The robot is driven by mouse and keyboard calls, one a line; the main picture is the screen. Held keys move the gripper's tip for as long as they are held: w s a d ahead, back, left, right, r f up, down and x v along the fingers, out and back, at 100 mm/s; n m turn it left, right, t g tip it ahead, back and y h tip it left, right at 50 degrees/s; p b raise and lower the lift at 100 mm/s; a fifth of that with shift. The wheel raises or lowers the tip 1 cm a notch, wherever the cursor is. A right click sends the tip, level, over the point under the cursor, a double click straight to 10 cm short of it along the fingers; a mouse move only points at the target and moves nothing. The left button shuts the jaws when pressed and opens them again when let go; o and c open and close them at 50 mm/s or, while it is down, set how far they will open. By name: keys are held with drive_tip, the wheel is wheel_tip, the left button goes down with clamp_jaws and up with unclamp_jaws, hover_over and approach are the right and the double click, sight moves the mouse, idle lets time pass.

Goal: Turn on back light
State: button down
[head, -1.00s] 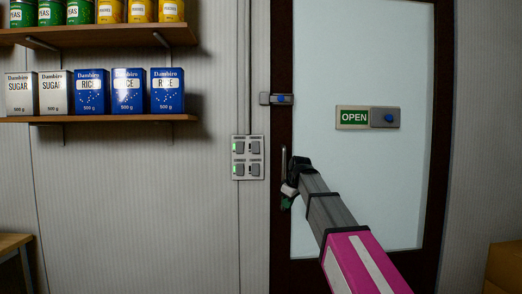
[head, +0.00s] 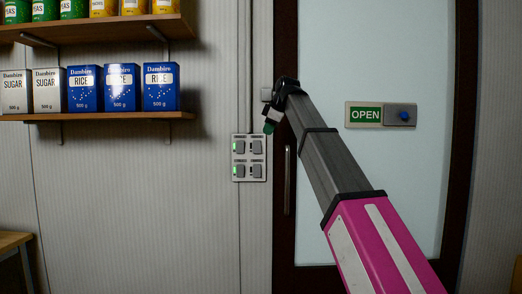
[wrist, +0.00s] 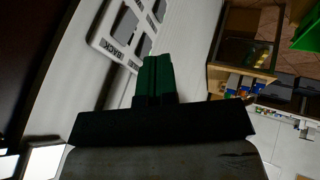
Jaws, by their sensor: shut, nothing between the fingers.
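A pale switch panel (head: 249,158) with several grey rocker switches is on the wall left of the door. Green lights show beside its two left switches; none is clear beside the right ones. My gripper (head: 269,127) is at the panel's upper right, fingertips pointing down. In the wrist view, the panel (wrist: 103,43) is at the upper left, its lower edge labelled "BACK" beside a switch. There the green fingers of my gripper (wrist: 154,70) are together and empty, close to the panel's edge. I cannot tell whether they touch it.
The dark-framed door (head: 286,235) has a vertical handle (head: 287,180) and an OPEN sign (head: 365,115) with a blue knob. Shelves (head: 100,117) with rice and sugar packs are at the left. A wooden table (head: 14,243) edges in at lower left. The wall below the panel is clear.

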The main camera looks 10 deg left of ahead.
sight(256, 153)
idle(0.4)
drive_tip(key=x, duration=0.3)
drive_tip(key=w+x, duration=0.1)
drive_tip(key=x, duration=0.3)
drive_tip(key=w+r+x, duration=0.1)
drive_tip(key=x, duration=0.3)
drive_tip(key=shift+w+a+f, duration=0.15)
drive_tip(key=shift+w+f, duration=0.05)
drive_tip(key=shift+w+a+f, duration=0.1)
drive_tip(key=shift+w+f, duration=0.05)
drive_tip(key=shift+w, duration=0.35)
drive_tip(key=shift+w+a+f, duration=0.1)
drive_tip(key=shift+w+f, duration=0.05)
drive_tip(key=shift+w, duration=0.2)
drive_tip(key=shift+r, duration=0.2)
